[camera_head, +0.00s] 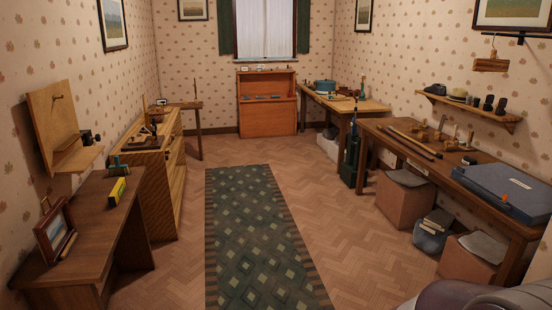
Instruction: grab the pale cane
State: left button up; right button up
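Two long thin sticks lie side by side on the long brown table (462,178) along the right wall. The paler one, a tan pale cane (412,144), lies lengthwise near the left end of that table. The other stick is darker and lies right beside it; at this size I cannot tell whether they touch. Neither of my grippers shows in the head view.
A large blue case (505,190) lies on the same table. Below stand boxes (404,198) and a blue bin (432,232). A patterned green rug (258,235) runs down the open floor. A dark desk (85,225) and wooden cabinet (158,190) line the left.

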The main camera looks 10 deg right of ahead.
aim_at(439, 156)
jog(key=i+l+z, duration=0.15)
jog(key=i+z, duration=0.2)
jog(key=i, duration=0.25)
jog(key=i+z, duration=0.3)
jog(key=i, duration=0.25)
jog(key=i+j+z, duration=0.2)
jog(key=i+z, duration=0.15)
jog(key=i, duration=0.2)
jog(key=i+j+z, duration=0.3)
jog(key=i, duration=0.3)
jog(key=i+l+z, duration=0.1)
jog(key=i, duration=0.7)
jog(key=i+l, duration=0.2)
jog(key=i, duration=0.6)
jog(key=i+l+u, duration=0.3)
jog(key=i+l, duration=0.2)
jog(key=i+l+u, duration=0.25)
jog(key=i+l, duration=0.35)
jog(key=i+j+z, duration=0.25)
jog(key=i+j, duration=0.25)
jog(key=i+j+z, duration=0.3)
jog(key=i+j, duration=0.35)
jog(key=z, duration=1.3)
